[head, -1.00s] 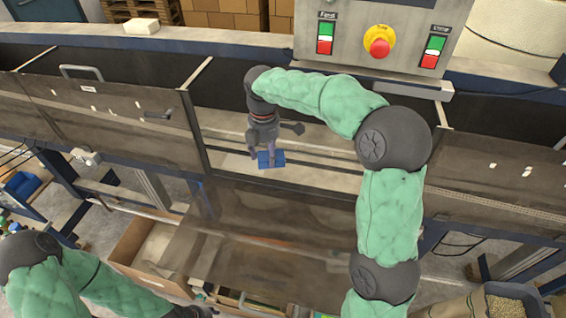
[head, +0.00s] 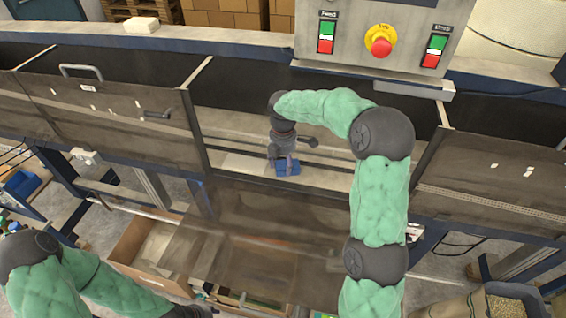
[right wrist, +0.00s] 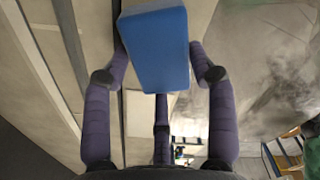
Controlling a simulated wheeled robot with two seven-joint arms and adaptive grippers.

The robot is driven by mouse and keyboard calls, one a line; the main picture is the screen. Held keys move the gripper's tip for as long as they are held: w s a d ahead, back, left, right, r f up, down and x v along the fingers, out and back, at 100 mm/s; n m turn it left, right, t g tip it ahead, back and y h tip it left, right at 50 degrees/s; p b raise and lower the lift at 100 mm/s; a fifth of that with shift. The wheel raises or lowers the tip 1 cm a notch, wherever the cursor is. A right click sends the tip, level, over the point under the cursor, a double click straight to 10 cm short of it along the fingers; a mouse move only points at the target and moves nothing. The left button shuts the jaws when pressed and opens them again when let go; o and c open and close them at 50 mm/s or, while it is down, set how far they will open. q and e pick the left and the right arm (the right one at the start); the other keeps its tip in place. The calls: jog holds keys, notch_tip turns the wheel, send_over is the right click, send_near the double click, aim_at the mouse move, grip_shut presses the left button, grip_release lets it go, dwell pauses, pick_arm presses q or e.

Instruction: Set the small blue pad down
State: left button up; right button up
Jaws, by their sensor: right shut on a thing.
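The small blue pad (head: 288,169) is in my right gripper (head: 285,162), inside the open bay of the long machine. In the right wrist view the pad (right wrist: 155,48) sits between the fingers of the right gripper (right wrist: 158,60), which are shut on its two sides. The pale bed of the machine (head: 240,163) lies under and beside it. I cannot tell whether the pad touches the bed. Of my left arm only green and dark links show at the lower left; its gripper is not clearly visible.
A clear tilted panel (head: 265,235) hangs in front of the bay. Brown closed panels (head: 100,115) flank it on the left and another (head: 500,180) on the right. A control box (head: 375,30) with a red stop button stands behind. An open cardboard box (head: 140,250) is below.

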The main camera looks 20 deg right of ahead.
aim_at(283, 164)
jog(key=o, duration=1.2)
jog(key=shift+f, duration=0.1)
notch_tip(283, 164, up, 12)
jog(key=shift+r+p, duration=0.2)
jog(key=shift+p, duration=0.15)
